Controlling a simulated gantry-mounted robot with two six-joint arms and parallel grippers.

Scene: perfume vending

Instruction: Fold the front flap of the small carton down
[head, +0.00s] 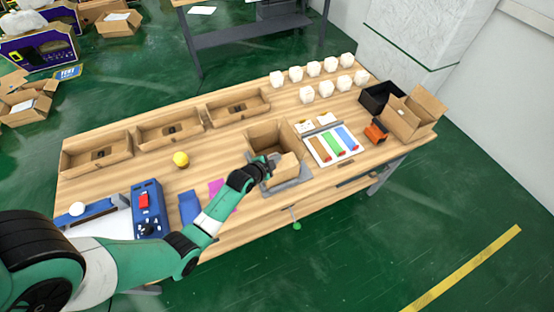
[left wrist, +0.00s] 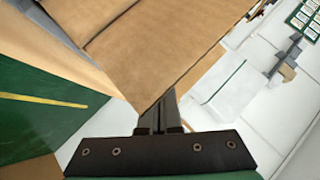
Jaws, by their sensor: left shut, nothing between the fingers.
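The small carton (head: 262,133) is an open brown cardboard box on a grey plate (head: 293,187) near the front edge of the workbench. Its front flap (head: 287,167) stands on the side toward me, by my left gripper (head: 268,164). My left gripper is shut and empty at the carton's front. In the left wrist view, the shut fingers (left wrist: 160,112) are close against a brown cardboard panel (left wrist: 160,50) that fills the upper middle. Whether they touch it is hard to tell. My right gripper is not in view.
Three open cardboard trays (head: 168,130) line the back left. A yellow ball (head: 180,159) lies left of the carton. A board with coloured strips (head: 333,144) is to its right, with several white blocks (head: 312,69) behind. A blue control box (head: 149,210) is at front left.

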